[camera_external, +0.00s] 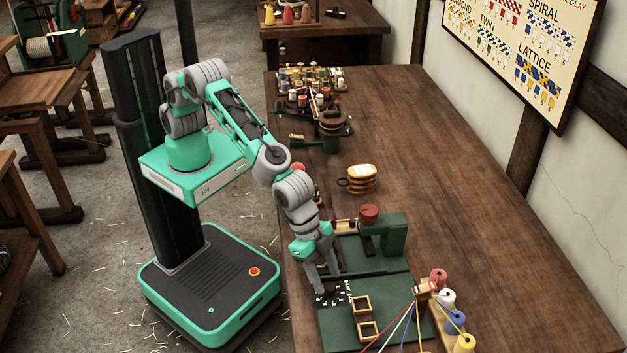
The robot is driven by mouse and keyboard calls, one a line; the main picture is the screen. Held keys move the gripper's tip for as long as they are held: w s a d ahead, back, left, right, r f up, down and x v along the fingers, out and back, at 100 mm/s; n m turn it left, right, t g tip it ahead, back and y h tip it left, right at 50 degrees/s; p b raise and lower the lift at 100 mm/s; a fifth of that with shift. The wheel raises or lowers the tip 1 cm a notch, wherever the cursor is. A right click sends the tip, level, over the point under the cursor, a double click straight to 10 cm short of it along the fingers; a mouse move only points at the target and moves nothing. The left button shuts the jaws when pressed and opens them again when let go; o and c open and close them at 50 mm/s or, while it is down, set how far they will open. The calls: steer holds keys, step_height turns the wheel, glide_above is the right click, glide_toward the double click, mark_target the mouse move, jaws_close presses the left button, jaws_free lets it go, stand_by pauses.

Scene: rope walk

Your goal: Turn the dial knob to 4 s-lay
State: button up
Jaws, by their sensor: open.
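The dial knob (330,291) is a small dark knob on the green base plate (383,311) of a machine near the table's front edge. White markings ring it, too small to read, so I cannot tell which setting it points to. My gripper (328,284) points down at the knob, with its grey fingers open and apart. The fingertips are close above or around the knob; I cannot tell whether they touch it. The fingers partly hide the knob and the dial's far side.
Coloured strands run to a post with several spools (447,299). A green block with a red knob (370,214) stands behind. The table's right side is clear.

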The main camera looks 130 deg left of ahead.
steer(key=shift+x, duration=1.1)
jaws_close()
